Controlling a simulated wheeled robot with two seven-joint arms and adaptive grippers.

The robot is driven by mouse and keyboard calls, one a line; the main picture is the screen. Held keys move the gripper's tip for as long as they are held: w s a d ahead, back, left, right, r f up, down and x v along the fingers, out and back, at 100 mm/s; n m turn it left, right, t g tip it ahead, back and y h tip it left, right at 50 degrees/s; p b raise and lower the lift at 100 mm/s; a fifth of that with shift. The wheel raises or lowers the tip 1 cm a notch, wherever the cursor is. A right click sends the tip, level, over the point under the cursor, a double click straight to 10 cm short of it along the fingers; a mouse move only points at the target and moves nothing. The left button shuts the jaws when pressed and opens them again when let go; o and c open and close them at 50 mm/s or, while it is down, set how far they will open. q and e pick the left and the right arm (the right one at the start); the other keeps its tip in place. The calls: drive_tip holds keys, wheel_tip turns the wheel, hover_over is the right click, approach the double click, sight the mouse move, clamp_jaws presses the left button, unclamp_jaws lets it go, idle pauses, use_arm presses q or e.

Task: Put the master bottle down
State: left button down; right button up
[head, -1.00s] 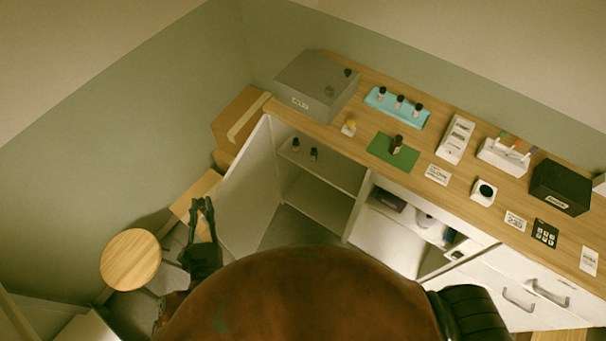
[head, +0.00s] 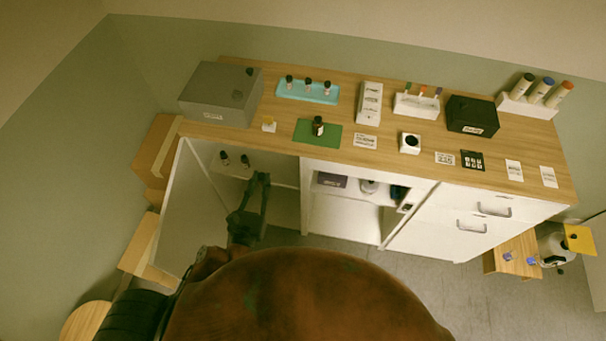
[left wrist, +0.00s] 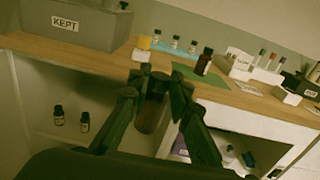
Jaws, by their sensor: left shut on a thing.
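My left gripper (head: 262,180) is in front of the open left cabinet bay, below the counter edge. In the left wrist view its fingers (left wrist: 160,80) are shut on a brown bottle (left wrist: 152,116), which I take to be the master bottle; the fingers hide part of it. In the head view the held bottle cannot be made out. Another dark bottle (head: 318,126) stands upright on the green mat (head: 303,130) on the counter; it also shows in the left wrist view (left wrist: 204,62). My right gripper is not in view.
The counter (head: 240,135) carries a grey box (head: 215,98) marked KEPT, a teal tray (head: 287,95) with three small bottles, a white holder (head: 369,103) and a black box (head: 471,115). Two small bottles (head: 234,160) stand in the open bay. The cabinet door (head: 188,225) is open at left.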

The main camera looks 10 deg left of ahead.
use_arm(q)
drive_tip(key=w+d+f+b, duration=0.1)
drive_tip(key=w+f+b, duration=1.2)
drive_tip(key=w+f, duration=1.05)
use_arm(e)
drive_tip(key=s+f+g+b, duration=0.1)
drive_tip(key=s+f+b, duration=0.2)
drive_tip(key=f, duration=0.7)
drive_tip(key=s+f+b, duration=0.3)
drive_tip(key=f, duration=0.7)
use_arm(q)
drive_tip(key=shift+h, duration=0.3)
drive_tip(key=f+b, duration=0.1)
drive_tip(key=f, duration=0.1)
drive_tip(key=f+b, duration=0.2)
drive_tip(key=f, duration=0.1)
drive_tip(key=w+f+b, duration=0.1)
drive_tip(key=f, duration=0.1)
drive_tip(key=shift+w+d+f, duration=0.1)
drive_tip(key=shift+f, duration=0.25)
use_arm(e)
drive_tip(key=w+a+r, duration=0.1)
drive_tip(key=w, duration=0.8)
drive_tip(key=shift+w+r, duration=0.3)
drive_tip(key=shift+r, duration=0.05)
